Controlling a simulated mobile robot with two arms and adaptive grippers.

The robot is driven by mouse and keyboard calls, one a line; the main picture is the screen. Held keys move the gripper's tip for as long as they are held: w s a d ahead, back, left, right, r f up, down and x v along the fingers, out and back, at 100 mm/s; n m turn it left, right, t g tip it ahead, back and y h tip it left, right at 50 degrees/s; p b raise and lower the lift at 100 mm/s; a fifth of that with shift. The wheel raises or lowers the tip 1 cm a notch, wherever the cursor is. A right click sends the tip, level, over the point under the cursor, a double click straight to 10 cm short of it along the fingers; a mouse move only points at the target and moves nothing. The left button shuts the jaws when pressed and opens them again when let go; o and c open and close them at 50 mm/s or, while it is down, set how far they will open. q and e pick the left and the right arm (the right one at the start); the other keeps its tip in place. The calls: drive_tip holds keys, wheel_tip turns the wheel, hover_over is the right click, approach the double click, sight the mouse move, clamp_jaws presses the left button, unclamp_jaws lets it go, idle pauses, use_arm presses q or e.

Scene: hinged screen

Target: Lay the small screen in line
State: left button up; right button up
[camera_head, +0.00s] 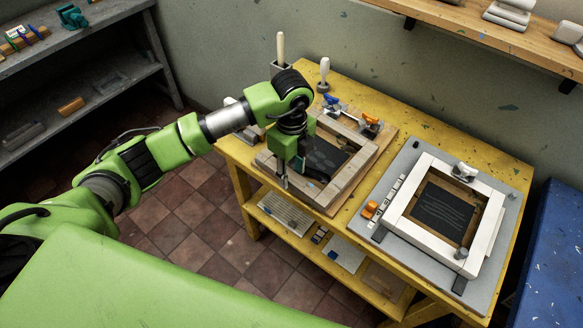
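A wooden-framed screen (345,178) with a dark mesh lies on a wooden board at the left of the yellow table. Two clamps with blue (331,99) and orange (370,119) parts stand at its back edge. A larger white-framed screen (411,234) lies on a grey board at the right. I cannot tell for sure which is the small screen. My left gripper (298,180) points down over the near left part of the wooden frame and hides some of it. Whether its fingers touch the frame or hold it is unclear. My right gripper is out of view.
The yellow table (424,131) has a lower shelf with flat items. Two pale-handled tools (324,72) stand at its back left corner. An orange item (369,209) lies on the grey board. Grey shelving (100,62) is at the left, a wooden wall shelf (470,32) above.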

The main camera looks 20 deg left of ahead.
sight(318, 154)
use_arm(q)
drive_tip(key=shift+f, duration=0.6)
drive_tip(key=shift+r, duration=0.1)
drive_tip(key=c, duration=0.8)
drive_tip(key=shift+w, duration=0.1)
drive_tip(key=shift+w+d+b, duration=0.3)
drive_tip(key=shift+w+b, duration=0.2)
drive_tip(key=shift+w, duration=0.15)
drive_tip(key=shift+w+d+n+b, duration=0.1)
drive_tip(key=shift+w+d+b, duration=0.2)
drive_tip(key=shift+w, duration=0.3)
drive_tip(key=shift+w+d+n+b, duration=0.15)
drive_tip(key=shift+w+b, duration=0.25)
drive_tip(key=shift+w, duration=0.25)
drive_tip(key=shift+w+d+n+b, duration=0.1)
drive_tip(key=shift+w+d+b, duration=0.2)
drive_tip(key=shift+w, duration=0.3)
drive_tip(key=shift+a, duration=0.1)
drive_tip(key=o, duration=1.1)
drive_tip(key=shift+c, duration=0.2)
drive_tip(key=shift+s, duration=0.1)
drive_tip(key=shift+c, duration=0.4)
